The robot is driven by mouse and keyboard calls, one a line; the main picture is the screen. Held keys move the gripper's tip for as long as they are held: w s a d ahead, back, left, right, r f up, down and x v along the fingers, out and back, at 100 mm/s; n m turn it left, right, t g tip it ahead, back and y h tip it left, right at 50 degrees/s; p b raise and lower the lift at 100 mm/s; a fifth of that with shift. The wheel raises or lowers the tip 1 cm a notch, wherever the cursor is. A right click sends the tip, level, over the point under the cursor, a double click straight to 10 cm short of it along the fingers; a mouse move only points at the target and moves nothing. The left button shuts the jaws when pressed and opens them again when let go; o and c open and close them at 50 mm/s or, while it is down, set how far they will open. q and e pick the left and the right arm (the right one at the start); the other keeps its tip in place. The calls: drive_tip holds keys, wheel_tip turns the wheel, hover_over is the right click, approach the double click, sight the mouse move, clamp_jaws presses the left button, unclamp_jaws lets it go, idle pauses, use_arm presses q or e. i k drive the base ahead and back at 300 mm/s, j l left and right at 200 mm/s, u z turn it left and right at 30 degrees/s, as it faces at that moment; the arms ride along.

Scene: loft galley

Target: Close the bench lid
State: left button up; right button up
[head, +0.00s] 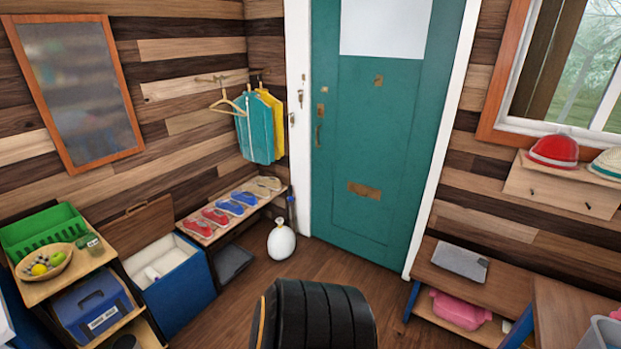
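The storage bench (180,288) is a blue box with a light inside, at the left against the plank wall. Its brown wooden lid (138,226) stands raised at the back, leaning toward the wall, so the bench is open. Pale, rolled or folded items (160,267) lie inside. Neither of my grippers is in view.

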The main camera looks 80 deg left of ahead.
sight(133, 232)
drive_tip(key=u, duration=4.05)
drive_tip(key=i+l, duration=0.3)
drive_tip(key=i, duration=0.25)
drive_tip(key=i+l+u, duration=0.1)
drive_tip(key=i+l, duration=0.15)
drive_tip(key=i, duration=0.3)
